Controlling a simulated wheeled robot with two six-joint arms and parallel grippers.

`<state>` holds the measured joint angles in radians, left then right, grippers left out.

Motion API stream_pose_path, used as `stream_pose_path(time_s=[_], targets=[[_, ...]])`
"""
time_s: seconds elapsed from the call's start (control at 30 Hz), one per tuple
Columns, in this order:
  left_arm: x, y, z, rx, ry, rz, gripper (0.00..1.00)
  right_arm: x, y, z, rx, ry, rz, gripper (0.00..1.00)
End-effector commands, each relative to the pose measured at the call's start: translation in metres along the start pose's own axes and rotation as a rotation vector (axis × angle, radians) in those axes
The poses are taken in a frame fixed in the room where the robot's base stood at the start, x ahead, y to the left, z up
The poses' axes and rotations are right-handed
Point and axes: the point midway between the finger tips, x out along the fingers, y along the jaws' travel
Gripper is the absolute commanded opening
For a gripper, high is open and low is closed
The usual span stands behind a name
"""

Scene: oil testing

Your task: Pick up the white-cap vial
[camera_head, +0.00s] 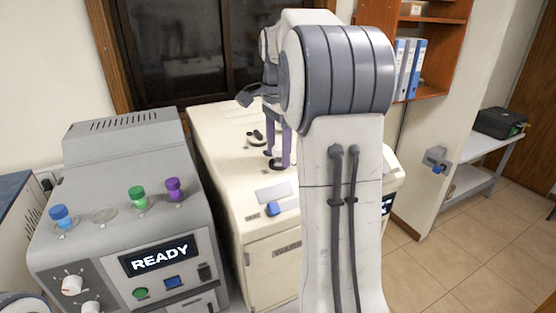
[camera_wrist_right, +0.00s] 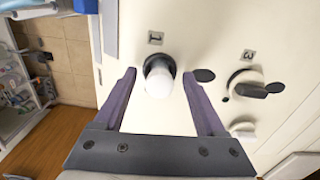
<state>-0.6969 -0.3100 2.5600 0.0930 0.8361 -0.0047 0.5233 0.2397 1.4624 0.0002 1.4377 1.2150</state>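The white-cap vial (camera_wrist_right: 158,78) shows in the right wrist view. It sits in a dark round holder beside a label marked 1 on the cream machine (camera_wrist_right: 210,40). My right gripper (camera_wrist_right: 159,73) is open, with one purple finger on each side of the vial. Gaps show between the fingers and the cap, and nothing is gripped. In the head view the right gripper (camera_head: 279,164) points down over the cream machine, and I cannot make out the vial there. My left gripper is out of view.
A dark-topped knob (camera_wrist_right: 250,88) stands by label 3, with another round fitting (camera_wrist_right: 243,130) near it. The grey READY machine (camera_head: 120,220) holds blue (camera_head: 61,216), green (camera_head: 137,197) and purple-capped vials (camera_head: 174,189). My right arm blocks much of the machine.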

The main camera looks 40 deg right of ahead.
Motion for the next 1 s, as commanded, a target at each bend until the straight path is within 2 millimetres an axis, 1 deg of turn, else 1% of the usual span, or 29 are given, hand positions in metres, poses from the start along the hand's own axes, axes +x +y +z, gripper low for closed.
stream_pose_path(time_s=[0.03,0.07,0.1,0.17,0.2,0.47,0.63,0.77,0.9,0.93,1.0], targets=[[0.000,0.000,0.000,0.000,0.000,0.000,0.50,0.000,0.000,0.000,0.000,0.000,0.000,0.58],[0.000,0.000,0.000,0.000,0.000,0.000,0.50,0.000,0.000,0.000,0.000,0.000,0.000,0.46],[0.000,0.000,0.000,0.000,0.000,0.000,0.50,0.000,0.000,0.000,0.000,0.000,0.000,0.31],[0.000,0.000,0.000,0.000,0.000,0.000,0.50,0.000,0.000,0.000,0.000,0.000,0.000,0.08],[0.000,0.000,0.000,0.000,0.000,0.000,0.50,0.000,0.000,0.000,0.000,0.000,0.000,0.00],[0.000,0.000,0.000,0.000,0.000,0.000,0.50,-0.001,0.000,0.000,0.000,0.000,0.000,0.00],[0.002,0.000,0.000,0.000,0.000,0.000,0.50,-0.006,-0.001,0.000,0.001,0.000,-0.001,0.00],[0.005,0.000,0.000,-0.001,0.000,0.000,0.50,-0.018,-0.001,-0.001,0.002,0.001,-0.003,0.00],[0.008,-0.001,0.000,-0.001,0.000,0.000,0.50,-0.038,-0.001,-0.001,0.003,0.001,-0.002,0.00],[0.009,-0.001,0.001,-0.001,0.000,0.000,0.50,-0.043,0.000,-0.002,0.004,0.001,-0.002,0.00],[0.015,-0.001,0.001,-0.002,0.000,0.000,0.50,-0.049,0.015,-0.012,0.010,0.002,-0.003,0.00]])
